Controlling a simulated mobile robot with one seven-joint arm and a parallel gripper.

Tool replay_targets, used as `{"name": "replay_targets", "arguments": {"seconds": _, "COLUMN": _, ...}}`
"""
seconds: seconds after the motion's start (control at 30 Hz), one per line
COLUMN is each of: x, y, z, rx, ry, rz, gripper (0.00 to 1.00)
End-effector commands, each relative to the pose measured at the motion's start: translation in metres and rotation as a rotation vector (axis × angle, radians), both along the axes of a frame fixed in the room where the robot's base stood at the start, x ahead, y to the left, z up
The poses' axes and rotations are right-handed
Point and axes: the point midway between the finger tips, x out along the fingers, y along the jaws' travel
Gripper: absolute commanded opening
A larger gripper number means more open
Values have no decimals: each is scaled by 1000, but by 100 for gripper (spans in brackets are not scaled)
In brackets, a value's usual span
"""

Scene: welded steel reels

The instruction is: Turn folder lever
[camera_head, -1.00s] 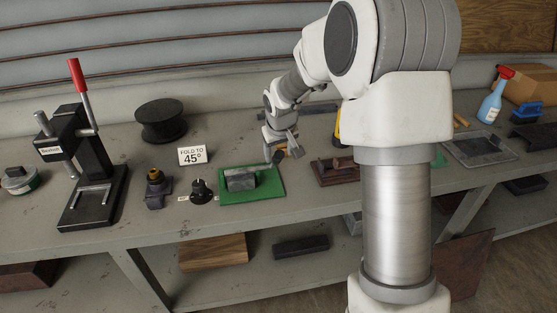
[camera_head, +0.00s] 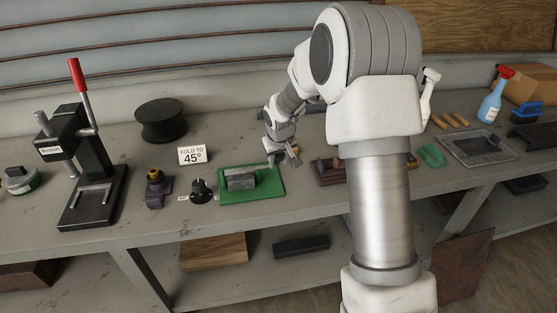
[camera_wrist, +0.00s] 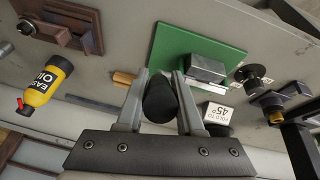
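The folder (camera_head: 241,180) is a grey metal block on a green board (camera_head: 275,190) at mid-bench. It also shows in the wrist view (camera_wrist: 206,69). A dark egg-shaped knob (camera_wrist: 160,100), possibly the lever's grip, shows between my fingers in the wrist view. Its shaft is hidden, so I cannot tell how it joins the folder. My gripper (camera_head: 283,160) is just beyond the board's back right corner. In the wrist view my gripper (camera_wrist: 161,75) has its fingers spread on both sides of the knob; contact is unclear. A "FOLD TO 45°" sign (camera_head: 192,155) stands behind the board.
A black dial (camera_head: 201,190) and a brass-topped fitting (camera_head: 155,188) stand left of the board, then a press with a red lever (camera_head: 88,160). A black reel (camera_head: 161,120) is behind. A brown wooden fixture (camera_head: 328,171) is right. A yellow oil bottle (camera_wrist: 45,80) shows in the wrist view.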

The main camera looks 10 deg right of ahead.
Motion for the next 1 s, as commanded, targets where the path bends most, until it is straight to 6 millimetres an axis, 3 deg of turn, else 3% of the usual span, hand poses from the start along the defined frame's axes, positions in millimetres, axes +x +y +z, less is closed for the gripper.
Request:
{"name": "replay_targets", "arguments": {"seconds": 0.03, "x": 0, "y": 0, "z": 0, "rx": 0, "ry": 0, "rz": 0, "gripper": 10}}
{"name": "replay_targets", "arguments": {"seconds": 0.1, "x": 0, "y": 0, "z": 0, "rx": 0, "ry": 0, "rz": 0, "gripper": 0}}
{"name": "replay_targets", "arguments": {"seconds": 1.0, "x": 0, "y": 0, "z": 0, "rx": 0, "ry": 0, "rz": 0, "gripper": 0}}
